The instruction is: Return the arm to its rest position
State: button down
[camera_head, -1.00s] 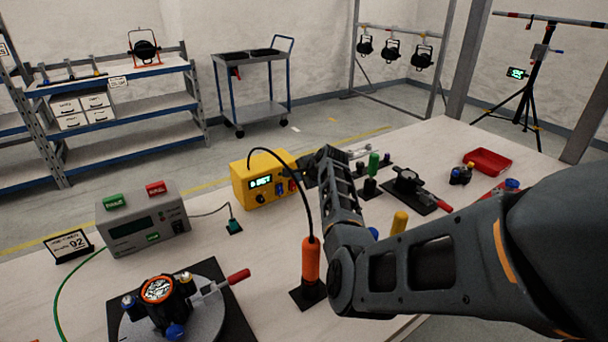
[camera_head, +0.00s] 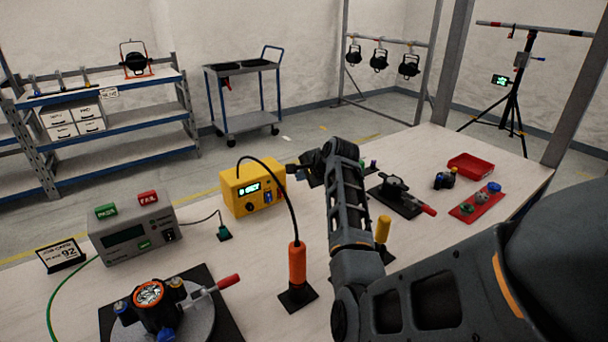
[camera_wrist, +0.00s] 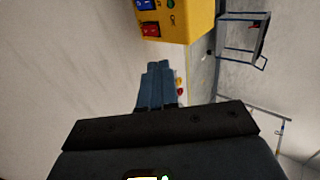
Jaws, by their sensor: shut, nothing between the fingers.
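My gripper (camera_wrist: 157,72) is shut and empty in the wrist view, its blue-grey fingers together. The yellow box (camera_wrist: 178,18) with red and blue switches lies just beyond the fingertips there, apart from them as far as I can see. In the head view my arm rises from the lower right over the table, bent at a joint. Its far end (camera_head: 297,168) points left, close to the right side of the yellow box (camera_head: 252,187). The fingers are small and partly hard to make out in that view.
An orange-handled tool (camera_head: 297,262) stands left of my arm. A yellow peg (camera_head: 383,229), black clamp (camera_head: 397,190), red tray (camera_head: 471,165) and red mat (camera_head: 470,208) are right of it. A grey tester (camera_head: 135,227) and lamp fixture (camera_head: 155,305) stand left.

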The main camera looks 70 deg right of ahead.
jog(key=shift+s+a+r, duration=0.2)
jog(key=shift+s+r, duration=0.1)
jog(key=shift+r, duration=0.25)
